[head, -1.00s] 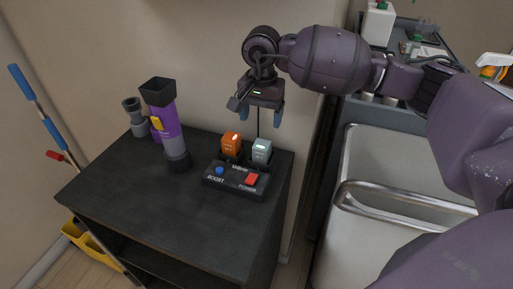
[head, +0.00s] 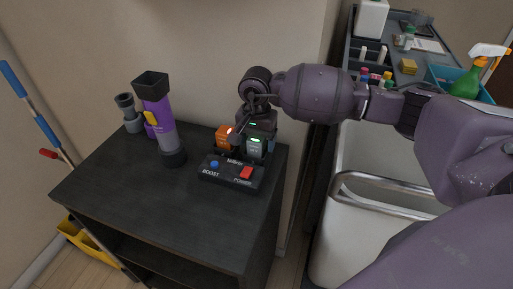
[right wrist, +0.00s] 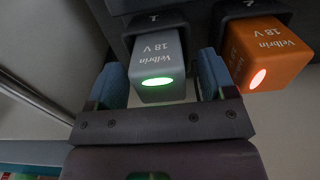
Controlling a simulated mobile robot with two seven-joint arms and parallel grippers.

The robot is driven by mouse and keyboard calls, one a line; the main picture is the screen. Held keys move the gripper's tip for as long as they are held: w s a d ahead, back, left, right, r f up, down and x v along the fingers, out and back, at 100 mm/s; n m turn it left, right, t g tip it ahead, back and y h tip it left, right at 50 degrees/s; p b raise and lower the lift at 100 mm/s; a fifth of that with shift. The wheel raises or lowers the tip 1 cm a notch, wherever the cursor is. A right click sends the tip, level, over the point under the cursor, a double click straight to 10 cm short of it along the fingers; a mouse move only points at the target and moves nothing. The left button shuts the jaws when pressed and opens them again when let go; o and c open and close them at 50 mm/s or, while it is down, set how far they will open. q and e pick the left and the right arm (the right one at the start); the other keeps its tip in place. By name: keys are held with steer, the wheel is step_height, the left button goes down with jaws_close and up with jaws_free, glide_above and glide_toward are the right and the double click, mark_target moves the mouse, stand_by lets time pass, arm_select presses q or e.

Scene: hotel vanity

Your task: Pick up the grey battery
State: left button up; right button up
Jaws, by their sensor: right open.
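The grey battery (head: 254,147) stands in the right slot of the black charger (head: 231,176) on the dark cabinet. It also shows in the right wrist view (right wrist: 158,62), marked 18 V, with a lit green light. My right gripper (head: 257,140) is at the battery. In the right wrist view the blue fingers of my right gripper (right wrist: 161,82) are open, one on each side of the grey battery. The orange battery (head: 226,137) sits beside it in the other slot, and also shows in the right wrist view (right wrist: 268,55). My left gripper is not in view.
A purple and grey flashlight-like device (head: 160,120) stands left of the charger on the cabinet top (head: 140,207). The front of the top is clear. A white cart (head: 350,235) with a metal rail is at the right.

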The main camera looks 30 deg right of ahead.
steer(key=shift+r, duration=0.1)
steer(key=c, duration=1.1)
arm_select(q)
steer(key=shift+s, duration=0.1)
arm_select(e)
steer(key=shift+c, duration=0.2)
steer(key=shift+r, duration=0.1)
